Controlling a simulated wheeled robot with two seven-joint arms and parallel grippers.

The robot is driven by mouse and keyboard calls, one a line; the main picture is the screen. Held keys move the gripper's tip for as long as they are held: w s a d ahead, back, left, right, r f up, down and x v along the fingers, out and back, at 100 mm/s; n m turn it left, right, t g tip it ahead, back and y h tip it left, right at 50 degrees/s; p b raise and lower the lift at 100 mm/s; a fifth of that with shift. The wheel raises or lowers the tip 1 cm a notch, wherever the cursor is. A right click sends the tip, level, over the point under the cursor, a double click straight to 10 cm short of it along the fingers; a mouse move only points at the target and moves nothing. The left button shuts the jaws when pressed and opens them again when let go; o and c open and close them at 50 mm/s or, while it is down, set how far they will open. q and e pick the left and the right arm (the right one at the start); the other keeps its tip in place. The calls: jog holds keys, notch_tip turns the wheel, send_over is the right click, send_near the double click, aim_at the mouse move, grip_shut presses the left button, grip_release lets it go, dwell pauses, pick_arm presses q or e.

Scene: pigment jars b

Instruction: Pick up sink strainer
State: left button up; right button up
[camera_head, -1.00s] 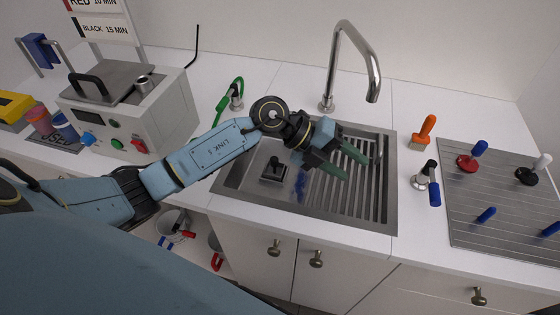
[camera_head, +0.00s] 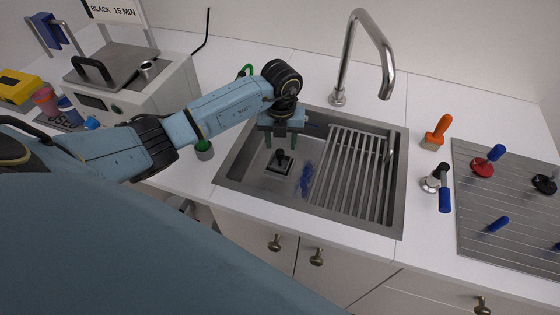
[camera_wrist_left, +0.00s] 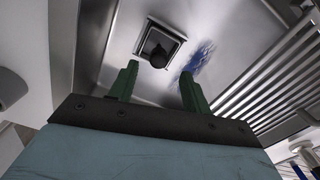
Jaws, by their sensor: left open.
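The sink strainer (camera_head: 279,161), a square metal plate with a black knob, sits in the left part of the steel sink (camera_head: 233,163). It also shows in the left wrist view (camera_wrist_left: 158,46), ahead of the fingertips. My left gripper (camera_head: 282,143) is open, with its green fingers pointing down above the strainer. In the left wrist view the fingers (camera_wrist_left: 157,82) are apart with nothing between them. The strainer is not touched as far as I can see. My right gripper is not in view.
A blue stain (camera_head: 305,180) marks the sink floor beside a ribbed rack (camera_head: 350,175). The tall faucet (camera_head: 347,60) rises behind the sink. An orange-handled tool (camera_head: 437,132) and a blue-handled tool (camera_head: 444,190) stand on the counter to the right.

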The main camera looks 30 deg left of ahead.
aim_at(280, 151)
pick_arm(q)
notch_tip(280, 151, down, 6)
jog(key=shift+a+r, duration=0.15)
dwell(0.3)
jog(key=shift+r, duration=0.1)
grip_shut()
